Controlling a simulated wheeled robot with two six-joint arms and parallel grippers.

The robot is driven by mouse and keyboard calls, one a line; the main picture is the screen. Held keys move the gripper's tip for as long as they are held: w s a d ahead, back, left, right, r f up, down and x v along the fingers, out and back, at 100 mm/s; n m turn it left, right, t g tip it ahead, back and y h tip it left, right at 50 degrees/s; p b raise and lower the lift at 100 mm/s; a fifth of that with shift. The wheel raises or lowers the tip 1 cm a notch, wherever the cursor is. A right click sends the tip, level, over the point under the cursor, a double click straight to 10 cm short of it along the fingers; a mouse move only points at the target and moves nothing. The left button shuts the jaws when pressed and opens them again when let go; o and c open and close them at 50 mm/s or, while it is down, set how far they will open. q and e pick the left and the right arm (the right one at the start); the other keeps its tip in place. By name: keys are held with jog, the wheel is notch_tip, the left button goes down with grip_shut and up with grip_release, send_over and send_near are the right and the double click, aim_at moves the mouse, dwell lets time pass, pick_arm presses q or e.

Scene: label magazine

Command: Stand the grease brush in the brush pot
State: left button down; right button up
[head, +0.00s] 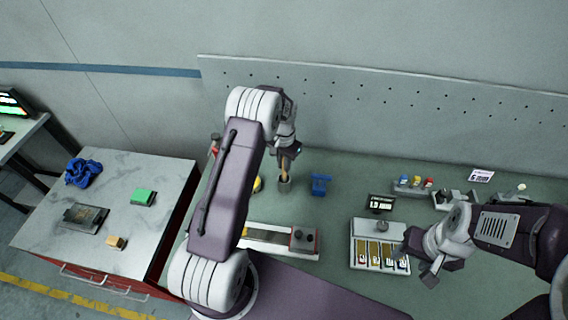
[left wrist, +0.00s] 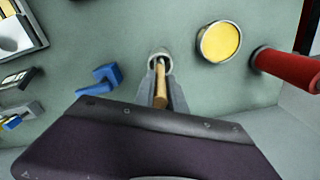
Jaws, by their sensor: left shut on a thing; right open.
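The grease brush, with a tan wooden handle (head: 284,170), is held roughly upright by my left gripper (head: 287,154). The handle also shows between the fingers in the left wrist view (left wrist: 161,88). The brush pot (head: 285,186) is a small grey cup on the green bench, directly below the gripper. In the left wrist view the brush's far end lies within the pot's round rim (left wrist: 152,54); how deep it reaches is hidden. My right gripper (head: 416,262) is open and empty, beside the label tray at the right.
A label tray (head: 355,262) and a long fixture (head: 304,241) lie nearer. A pegboard wall (head: 360,100) rises behind.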

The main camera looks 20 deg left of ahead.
pick_arm(q)
jog(key=c, duration=1.3)
grip_release()
jog(key=shift+r, duration=0.15)
notch_tip(320, 180, up, 8)
jog(key=b, duration=0.3)
jog(key=shift+s, duration=0.1)
jog(key=shift+r, duration=0.4)
